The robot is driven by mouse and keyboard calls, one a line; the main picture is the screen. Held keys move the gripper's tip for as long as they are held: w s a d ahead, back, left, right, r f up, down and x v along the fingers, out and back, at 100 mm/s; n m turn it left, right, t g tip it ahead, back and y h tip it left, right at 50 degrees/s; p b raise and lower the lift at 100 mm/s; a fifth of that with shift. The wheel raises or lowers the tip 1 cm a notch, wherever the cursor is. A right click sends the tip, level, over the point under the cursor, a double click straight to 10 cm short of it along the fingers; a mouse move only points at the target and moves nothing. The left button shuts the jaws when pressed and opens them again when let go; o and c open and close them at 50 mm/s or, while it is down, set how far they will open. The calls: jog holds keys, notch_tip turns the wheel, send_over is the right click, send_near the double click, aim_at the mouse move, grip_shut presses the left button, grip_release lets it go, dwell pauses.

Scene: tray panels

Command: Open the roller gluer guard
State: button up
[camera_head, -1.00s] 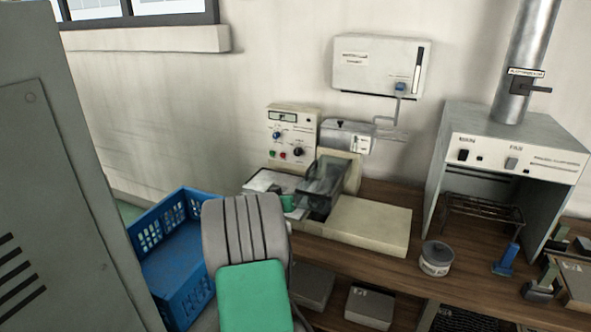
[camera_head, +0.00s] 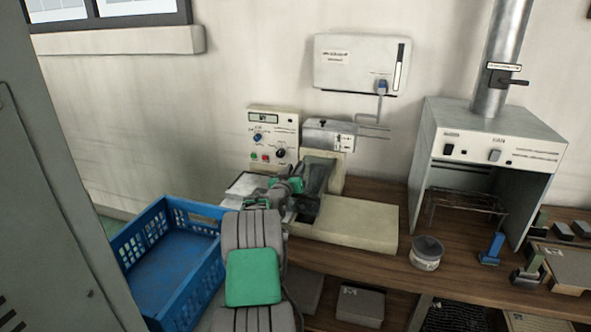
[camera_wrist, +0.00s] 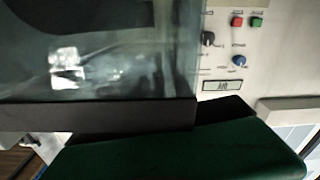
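The roller gluer (camera_head: 348,222) is a cream machine on the wooden bench, with a control panel (camera_head: 273,134) at its back left. Its guard (camera_head: 317,174) is a smoky see-through cover that stands steeply in front of the cream back plate. My gripper (camera_head: 294,186) is at the guard's left side and hides its lower left part. In the wrist view, the guard (camera_wrist: 100,55) fills the upper left, with a dark edge bar along its bottom. A green part of my gripper (camera_wrist: 185,150) lies just below that bar. I cannot tell contact or finger opening.
A blue crate (camera_head: 178,262) stands left of the bench. A grey pot (camera_head: 426,253) and a blue-handled tool (camera_head: 492,248) stand on the bench to the right, before a grey hood (camera_head: 490,160). A white box (camera_head: 361,64) hangs on the wall above.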

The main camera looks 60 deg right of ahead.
jog(key=shift+s, duration=0.1)
grip_shut()
dwell(1.3)
